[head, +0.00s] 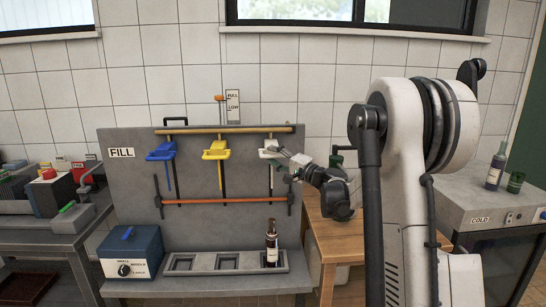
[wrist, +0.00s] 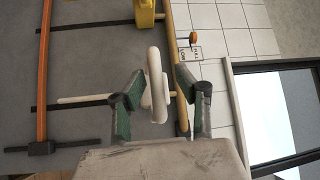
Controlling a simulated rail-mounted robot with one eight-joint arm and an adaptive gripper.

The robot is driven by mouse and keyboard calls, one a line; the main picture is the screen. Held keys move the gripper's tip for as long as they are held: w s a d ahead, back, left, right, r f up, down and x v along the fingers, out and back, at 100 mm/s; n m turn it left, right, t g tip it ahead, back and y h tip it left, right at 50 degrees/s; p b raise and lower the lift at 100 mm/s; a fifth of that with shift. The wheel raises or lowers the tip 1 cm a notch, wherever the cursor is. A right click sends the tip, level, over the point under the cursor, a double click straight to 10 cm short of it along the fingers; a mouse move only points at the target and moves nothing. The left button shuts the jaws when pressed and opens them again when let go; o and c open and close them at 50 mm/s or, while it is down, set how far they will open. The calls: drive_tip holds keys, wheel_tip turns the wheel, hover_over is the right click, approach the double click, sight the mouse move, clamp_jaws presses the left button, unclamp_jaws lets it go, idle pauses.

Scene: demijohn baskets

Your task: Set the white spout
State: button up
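The white spout (head: 270,153) is the rightmost of three spouts on the grey FILL panel (head: 130,182), right of the yellow spout (head: 215,150) and the blue spout (head: 162,151). My gripper (head: 291,168) is at its right side in the head view. In the wrist view, my gripper (wrist: 158,80) is open, with the white spout's rounded handle (wrist: 156,85) between its green fingers. A gap shows at the right finger; contact at the left finger is unclear. A dark bottle (head: 272,243) stands upright in the rightmost tray slot below the white spout.
The slotted tray (head: 225,262) has two empty slots at left. A blue box with a dial (head: 131,254) stands left of it. A wooden table (head: 335,238) is at right, before a COLD cabinet (head: 490,215). An orange bar (head: 225,201) crosses the panel below the spouts.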

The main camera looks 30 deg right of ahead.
drive_tip(key=v, duration=1.1)
drive_tip(key=shift+s, duration=0.25)
drive_tip(key=s+a+f+n+g+h, duration=0.1)
drive_tip(key=s+a+n+g, duration=0.3)
drive_tip(key=a, duration=0.8)
drive_tip(key=s+a+n+g, duration=0.2)
drive_tip(key=s+a+g, duration=0.2)
drive_tip(key=s+a, duration=0.5)
drive_tip(key=s+a+f+n+g+h, duration=0.1)
drive_tip(key=s+a+f+n+h, duration=0.2)
drive_tip(key=s, duration=0.7)
drive_tip(key=s+a+f+n+g+h, duration=0.2)
drive_tip(key=s+a+f+n+h, duration=0.1)
drive_tip(key=s, duration=0.8)
drive_tip(key=shift+a+f, duration=0.4)
drive_tip(key=shift+f, duration=0.3)
idle(0.5)
